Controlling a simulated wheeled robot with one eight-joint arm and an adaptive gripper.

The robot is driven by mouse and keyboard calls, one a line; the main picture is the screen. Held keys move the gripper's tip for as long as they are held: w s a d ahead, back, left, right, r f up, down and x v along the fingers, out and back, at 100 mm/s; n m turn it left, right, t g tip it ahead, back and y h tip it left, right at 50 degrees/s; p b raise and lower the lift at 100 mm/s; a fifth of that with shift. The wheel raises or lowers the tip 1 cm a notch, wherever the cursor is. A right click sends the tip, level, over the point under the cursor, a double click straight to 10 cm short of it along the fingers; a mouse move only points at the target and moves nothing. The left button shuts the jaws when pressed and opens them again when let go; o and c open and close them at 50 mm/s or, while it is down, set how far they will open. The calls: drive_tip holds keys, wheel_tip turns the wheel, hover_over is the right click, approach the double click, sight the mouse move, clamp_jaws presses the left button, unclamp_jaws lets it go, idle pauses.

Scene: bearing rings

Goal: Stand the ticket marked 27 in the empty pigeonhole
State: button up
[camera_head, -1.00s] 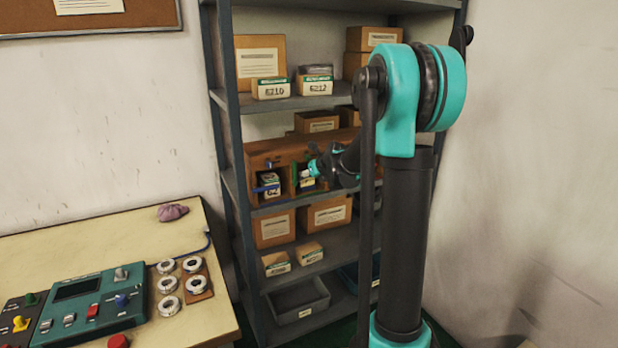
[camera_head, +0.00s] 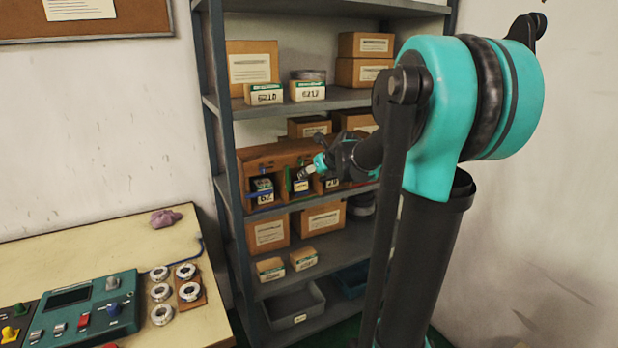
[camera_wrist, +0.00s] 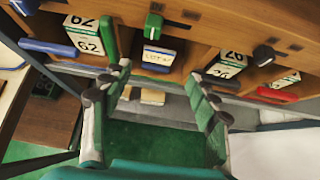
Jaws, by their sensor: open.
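The wooden pigeonhole unit (camera_head: 262,160) stands on the middle shelf; its front also crosses the top of the wrist view (camera_wrist: 215,22). A box marked 62 (camera_wrist: 88,38) is in the left compartment, and a box marked 26 (camera_wrist: 228,62) is to the right. Between them is a pale card (camera_wrist: 158,57) with small lettering that I cannot read surely; no box shows around it. I cannot make out a ticket marked 27. My gripper (camera_wrist: 159,76) is open, with nothing between its fingers, in front of and below the card. In the head view my gripper (camera_head: 309,171) is at the unit's middle.
Blue (camera_wrist: 48,47), green (camera_wrist: 109,40) and red (camera_wrist: 276,95) bars stick out at the unit's front. Cartons (camera_head: 269,232) and a grey bin (camera_head: 293,305) sit on shelves below. The bench (camera_head: 190,260) at left carries a control box (camera_head: 90,305) and bearing rings (camera_head: 186,271).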

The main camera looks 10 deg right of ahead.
drive_tip(key=shift+s+d+r, duration=0.15)
drive_tip(key=shift+s+r, duration=0.25)
drive_tip(key=shift+s, duration=0.2)
drive_tip(key=s+f+n+g+h, duration=0.1)
drive_tip(key=s+f+n+g, duration=0.1)
drive_tip(key=s+f+n, duration=0.5)
drive_tip(key=s+f+n+g+h, duration=0.1)
drive_tip(key=s+f+n, duration=0.6)
drive_tip(key=s+n, duration=0.7)
drive_tip(key=s+d+f+n+g+h, duration=0.1)
drive_tip(key=s+f+n+g, duration=0.1)
drive_tip(key=s+f+n, duration=0.6)
drive_tip(key=s+n, duration=0.3)
drive_tip(key=shift+s+g, duration=0.25)
drive_tip(key=shift+g, duration=0.15)
drive_tip(key=shift+c, duration=0.4)
